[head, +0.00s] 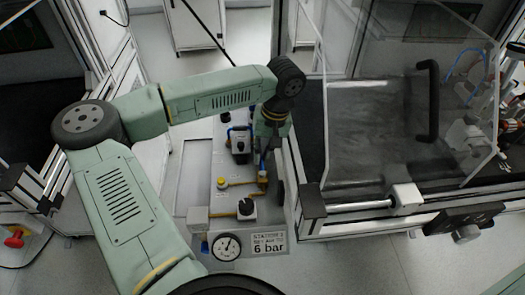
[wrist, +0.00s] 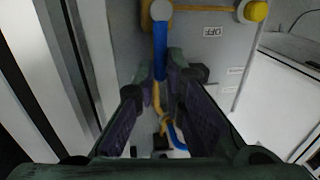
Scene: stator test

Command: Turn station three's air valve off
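Station three's panel (head: 197,165) stands in the middle of the head view. Its air valve (head: 262,180) is a brass body at the panel's right side with a blue lever (head: 262,160). In the wrist view the blue lever (wrist: 160,48) runs straight down from its round pivot on the yellow pipe. An OFF label (wrist: 212,32) is to the right of the lever there. My gripper (wrist: 161,75) is open, its two purple-padded fingers on either side of the lever's free end. Whether they touch it cannot be told. In the head view my wrist mostly hides the gripper.
The panel also carries a yellow knob (head: 222,182), a black knob (head: 246,207), a blue-topped black unit (head: 239,145) and a gauge (head: 227,246) beside a "6 bar" sign (head: 269,244). A framed machine with a clear door (head: 400,90) stands close on the right.

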